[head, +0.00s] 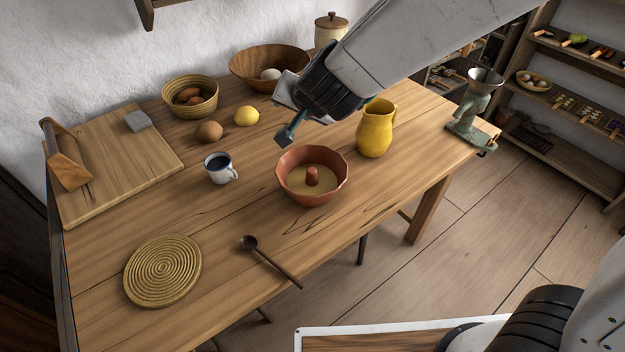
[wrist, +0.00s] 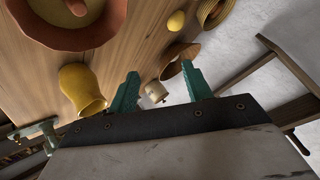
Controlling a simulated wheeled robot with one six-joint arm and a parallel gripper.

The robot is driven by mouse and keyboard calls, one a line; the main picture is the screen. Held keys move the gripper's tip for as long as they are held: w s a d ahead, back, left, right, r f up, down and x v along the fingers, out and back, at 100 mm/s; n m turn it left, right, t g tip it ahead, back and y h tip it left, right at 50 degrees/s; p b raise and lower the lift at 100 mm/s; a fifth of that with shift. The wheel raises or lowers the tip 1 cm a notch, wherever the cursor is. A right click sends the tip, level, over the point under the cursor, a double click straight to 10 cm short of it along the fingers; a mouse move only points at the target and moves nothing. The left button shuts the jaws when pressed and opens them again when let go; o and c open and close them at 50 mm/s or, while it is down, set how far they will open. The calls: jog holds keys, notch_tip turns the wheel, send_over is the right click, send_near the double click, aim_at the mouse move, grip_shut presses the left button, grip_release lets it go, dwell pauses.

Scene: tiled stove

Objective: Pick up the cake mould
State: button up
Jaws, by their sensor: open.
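The cake mould (head: 338,184) is a round terracotta-red dish with a fluted wall, a pale yellowish inside and a red centre post. It stands upright on the wooden table, right of the middle. In the wrist view the cake mould (wrist: 92,37) is cut off at the top left. My gripper (head: 291,133) hangs above the table, up and to the left of the mould in the head view, apart from it. In the wrist view its two green fingers (wrist: 160,77) are spread with nothing held between them.
A yellow jug (head: 375,131) stands close right of the mould. A white mug (head: 219,168) is to its left, a dark wooden spoon (head: 272,263) in front. Bowls (head: 190,96), a lemon (head: 246,116) and a metal grinder (head: 472,112) stand farther off.

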notch_tip(320, 180, down, 8)
jog(key=a+m+t+h, duration=0.1)
jog(key=a+m+h, duration=0.1)
jog(key=a+h, duration=0.15)
jog(key=m+h, duration=0.1)
jog(key=h, duration=0.5)
send_near(310, 171)
jog(key=shift+w+f, duration=0.2)
jog(key=shift+w, duration=0.15)
jog(key=shift+s+d+f+h, duration=0.15)
jog(key=shift+d+f+h, duration=0.1)
jog(key=shift+h, duration=0.1)
jog(key=shift+w+d+f, duration=0.15)
jog(key=shift+w+d, duration=0.05)
jog(key=x, duration=0.7)
jog(key=shift+w+a, duration=0.2)
jog(key=shift+a, duration=0.1)
grip_shut()
